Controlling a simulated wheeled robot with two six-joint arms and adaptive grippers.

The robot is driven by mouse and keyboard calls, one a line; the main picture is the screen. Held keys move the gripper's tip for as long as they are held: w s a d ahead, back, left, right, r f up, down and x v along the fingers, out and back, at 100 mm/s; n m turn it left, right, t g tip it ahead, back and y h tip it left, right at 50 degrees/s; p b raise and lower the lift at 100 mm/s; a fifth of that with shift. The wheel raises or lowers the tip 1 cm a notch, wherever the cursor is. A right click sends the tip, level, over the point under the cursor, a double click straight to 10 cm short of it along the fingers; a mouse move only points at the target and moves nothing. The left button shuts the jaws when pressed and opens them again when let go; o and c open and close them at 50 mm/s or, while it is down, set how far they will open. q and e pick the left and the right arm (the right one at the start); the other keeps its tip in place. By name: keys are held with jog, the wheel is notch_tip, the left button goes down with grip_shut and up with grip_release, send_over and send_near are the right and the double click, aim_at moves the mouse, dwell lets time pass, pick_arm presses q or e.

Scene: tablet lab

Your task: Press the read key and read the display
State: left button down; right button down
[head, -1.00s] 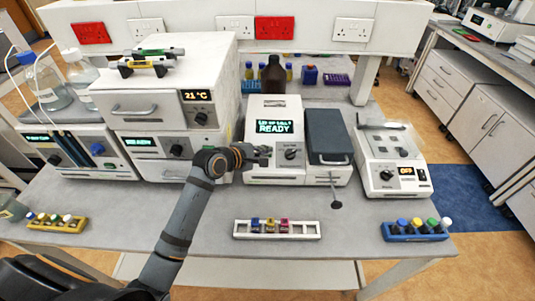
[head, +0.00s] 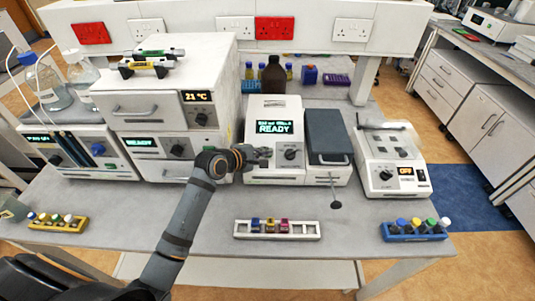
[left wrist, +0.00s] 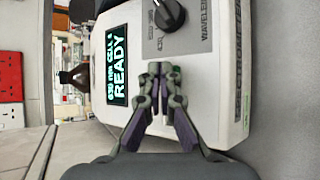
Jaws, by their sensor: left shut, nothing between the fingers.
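The white instrument (head: 262,175) stands mid-bench with a lit display (head: 274,127) whose large word is READY. In the left wrist view the display (left wrist: 117,65) shows a smaller line above READY that seems to say "630 nm CELL" and a last character. A black knob (head: 291,154) sits on its front, marked WAVELENGTH in the left wrist view. My left gripper (head: 266,155) is shut and empty, in front of the panel left of the knob. In the left wrist view its fingertips (left wrist: 160,70) cover part of the panel; the read key is not clearly visible. My right gripper is not in view.
A grey lidded compartment (head: 326,136) adjoins the instrument on the right. A white cuvette rack (head: 243,230) lies in front. A device showing OFF (head: 380,177) stands to the right, near a blue vial rack (head: 391,234). Stacked white units (head: 150,119) stand left.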

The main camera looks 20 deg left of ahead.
pick_arm(q)
jog(key=shift+w+f, duration=0.1)
jog(key=shift+f, duration=0.25)
dwell(0.4)
dwell(0.3)
jog(key=shift+s+r+p, duration=0.3)
jog(key=shift+r+p, duration=0.45)
jog(key=shift+p, duration=0.55)
jog(key=shift+d+r+p, duration=0.1)
jog(key=shift+r+p, duration=0.25)
jog(key=shift+p, duration=0.2)
jog(key=r+p, duration=0.1)
jog(key=s+r+p, duration=0.1)
jog(key=p, duration=0.1)
jog(key=s+r+p, duration=0.1)
jog(key=p, duration=0.1)
jog(key=shift+d+r, duration=0.25)
jog(key=shift+r, duration=0.15)
